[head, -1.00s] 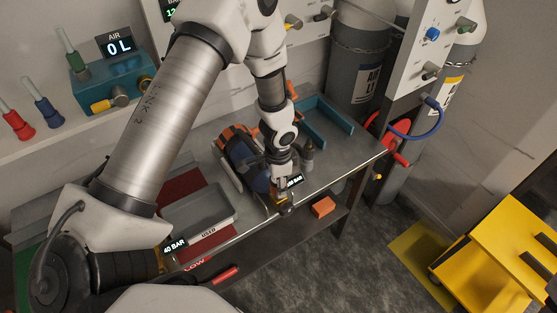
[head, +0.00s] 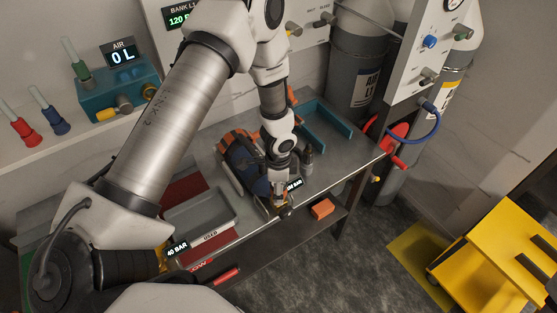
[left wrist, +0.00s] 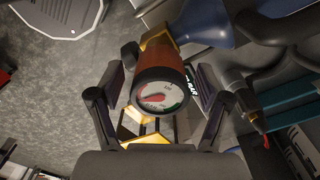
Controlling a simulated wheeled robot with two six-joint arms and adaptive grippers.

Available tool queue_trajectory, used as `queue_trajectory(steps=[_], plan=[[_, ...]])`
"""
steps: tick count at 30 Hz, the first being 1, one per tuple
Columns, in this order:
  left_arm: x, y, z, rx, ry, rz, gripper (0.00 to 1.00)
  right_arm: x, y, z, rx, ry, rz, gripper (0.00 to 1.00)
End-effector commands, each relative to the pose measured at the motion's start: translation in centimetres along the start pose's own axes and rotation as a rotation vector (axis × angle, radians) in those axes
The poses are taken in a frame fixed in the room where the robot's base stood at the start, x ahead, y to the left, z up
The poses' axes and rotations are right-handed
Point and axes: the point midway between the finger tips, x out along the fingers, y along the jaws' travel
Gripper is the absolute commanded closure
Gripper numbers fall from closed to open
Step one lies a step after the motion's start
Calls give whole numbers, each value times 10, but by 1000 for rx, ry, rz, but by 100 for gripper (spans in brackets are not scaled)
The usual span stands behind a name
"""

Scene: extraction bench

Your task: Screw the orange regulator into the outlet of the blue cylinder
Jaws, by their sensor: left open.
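The blue cylinder (head: 238,158) lies on the bench in the head view, with its outlet end toward the front edge. In the left wrist view its blue shoulder (left wrist: 203,22) shows at the top, beside a brass fitting (left wrist: 155,42). The orange regulator (left wrist: 168,57) with its round gauge sits against that fitting; I cannot tell how far it is threaded. My left gripper (left wrist: 160,85) is open, with its two fingers on either side of the regulator and apart from it. In the head view the left gripper (head: 279,190) is over the cylinder's end. My right gripper is out of view.
A grey tray marked USED (head: 190,222) lies left of the cylinder. A teal holder (head: 340,121) stands behind right, and a small dark bottle-like item (head: 307,160) is close to my wrist. An orange block (head: 322,208) sits on the lower shelf. A yellow cart (head: 500,240) stands right.

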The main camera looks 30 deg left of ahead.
Motion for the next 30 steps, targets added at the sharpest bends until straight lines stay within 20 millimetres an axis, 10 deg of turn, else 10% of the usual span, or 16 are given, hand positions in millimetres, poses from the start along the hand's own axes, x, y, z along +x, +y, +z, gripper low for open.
queue_trajectory(steps=[9,30], plan=[[11,-1,0,-715,3,-2,23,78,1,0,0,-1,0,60],[5,0,0,-2064,1,0,23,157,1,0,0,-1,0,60]])
